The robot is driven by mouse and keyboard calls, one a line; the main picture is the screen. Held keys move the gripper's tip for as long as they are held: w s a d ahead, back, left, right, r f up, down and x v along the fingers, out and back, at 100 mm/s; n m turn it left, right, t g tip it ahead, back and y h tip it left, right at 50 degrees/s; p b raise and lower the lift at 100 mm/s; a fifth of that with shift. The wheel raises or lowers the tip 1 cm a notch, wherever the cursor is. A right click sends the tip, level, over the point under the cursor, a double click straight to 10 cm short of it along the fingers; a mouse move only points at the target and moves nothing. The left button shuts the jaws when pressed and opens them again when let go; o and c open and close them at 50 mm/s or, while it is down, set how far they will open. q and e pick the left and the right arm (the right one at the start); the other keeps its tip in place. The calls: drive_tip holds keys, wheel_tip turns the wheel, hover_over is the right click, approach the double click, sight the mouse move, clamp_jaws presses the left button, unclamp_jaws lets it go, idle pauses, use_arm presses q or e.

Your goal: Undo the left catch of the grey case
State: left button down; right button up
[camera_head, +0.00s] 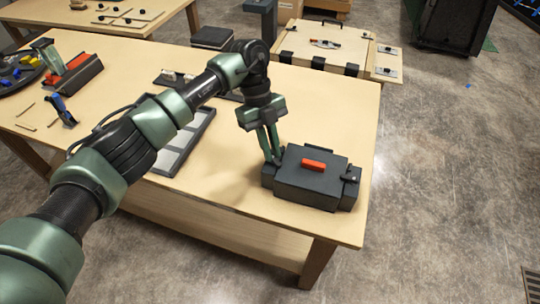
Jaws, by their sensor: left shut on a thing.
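The grey case (305,187) stands at the right front corner of the wooden table. It has a red handle (314,164) on its lid, and the lid looks closed. A right catch (349,178) shows at its right end. My left gripper (275,161) points down at the left end of the case, its fingers shut at the left catch. The fingers cover most of that catch, so its position cannot be told. My right gripper is not in view.
The wooden table (225,218) is clear in front of the case. A grey compartment tray (179,146) lies left of my gripper. A red and grey tool (75,76) and blue clamp (62,111) lie farther left. Another light wooden case (324,48) stands behind the table.

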use_arm(q)
drive_tip(key=m+b, duration=0.1)
drive_tip(key=m+y+b, duration=0.1)
drive_tip(key=m+b, duration=0.2)
drive_tip(key=shift+w+d+f+m+g+y, duration=0.15)
drive_tip(key=shift+d+m+g+y, duration=0.15)
drive_tip(key=shift+y, duration=0.1)
drive_tip(key=shift+m+y+b, duration=0.4)
drive_tip(key=shift+m+b, duration=0.5)
drive_tip(key=shift+m, duration=0.2)
drive_tip(key=shift+d+m+y+b, duration=0.1)
drive_tip(key=shift+m+y+b, duration=0.3)
drive_tip(key=shift+m, duration=0.5)
drive_tip(key=shift+r, duration=0.2)
drive_tip(key=c, duration=1.5)
unclamp_jaws()
drive_tip(key=shift+o, duration=0.2)
